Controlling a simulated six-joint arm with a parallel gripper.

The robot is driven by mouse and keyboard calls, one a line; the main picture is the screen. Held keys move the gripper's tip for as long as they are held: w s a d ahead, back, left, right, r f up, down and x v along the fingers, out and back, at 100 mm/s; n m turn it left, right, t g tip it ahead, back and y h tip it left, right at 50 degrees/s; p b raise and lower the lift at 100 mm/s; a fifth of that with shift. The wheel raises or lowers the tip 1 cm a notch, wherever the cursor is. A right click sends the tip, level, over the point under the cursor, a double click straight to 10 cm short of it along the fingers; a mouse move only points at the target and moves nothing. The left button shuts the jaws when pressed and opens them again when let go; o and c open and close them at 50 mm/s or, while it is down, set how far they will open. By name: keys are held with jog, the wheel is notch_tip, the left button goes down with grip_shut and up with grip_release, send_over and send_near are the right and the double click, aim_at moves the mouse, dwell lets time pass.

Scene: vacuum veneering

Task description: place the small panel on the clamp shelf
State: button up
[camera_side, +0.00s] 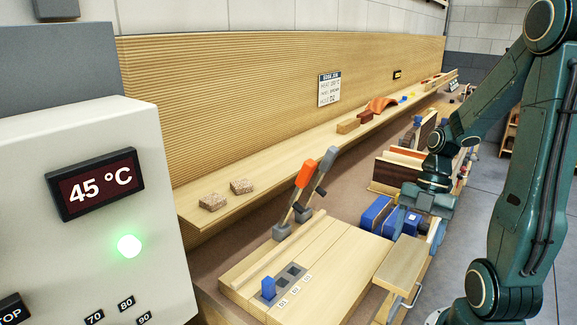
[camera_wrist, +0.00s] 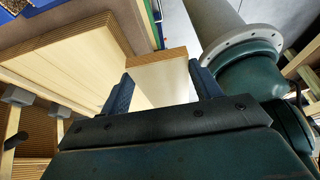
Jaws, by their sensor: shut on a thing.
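The small panel (camera_side: 402,262) is a pale wooden slab. In the wrist view the panel (camera_wrist: 160,82) lies between the two blue fingers of my gripper (camera_wrist: 162,92), with a brown edge at its far end. My gripper (camera_side: 415,222) is shut on the panel, just right of a pale wooden board (camera_side: 340,252).
A control box (camera_side: 90,170) reading 45 °C fills the left.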

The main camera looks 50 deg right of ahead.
jog(key=shift+d, duration=0.1)
jog(key=shift+w+d+r+m+t, duration=0.15)
jog(key=shift+w+d+m, duration=0.1)
jog(key=shift+d+m, duration=0.15)
jog(key=shift+w+d+r+m+t, duration=0.15)
jog(key=shift+w+d+m, duration=0.1)
jog(key=shift+d+m, duration=0.15)
jog(key=w+d+r+m+t+h, duration=0.25)
jog(key=w+d+r+m, duration=0.35)
jog(key=d+m, duration=0.3)
jog(key=w+d+r+m+t+h, duration=0.1)
jog(key=w+d+r+m+h, duration=0.2)
jog(key=w+d+r+m, duration=0.6)
jog(key=w+a+r+m+h, duration=0.1)
jog(key=w+a+m, duration=0.2)
jog(key=w+a, duration=0.4)
jog(key=w+a+r+m+h, duration=0.1)
jog(key=w+a+r+m, duration=0.1)
jog(key=w+a+m, duration=0.2)
jog(key=shift+w+a+g, duration=0.45)
jog(key=shift+w+a, duration=1)
jog(key=shift+a, duration=2.25)
notch_tip(320, 180, down, 8)
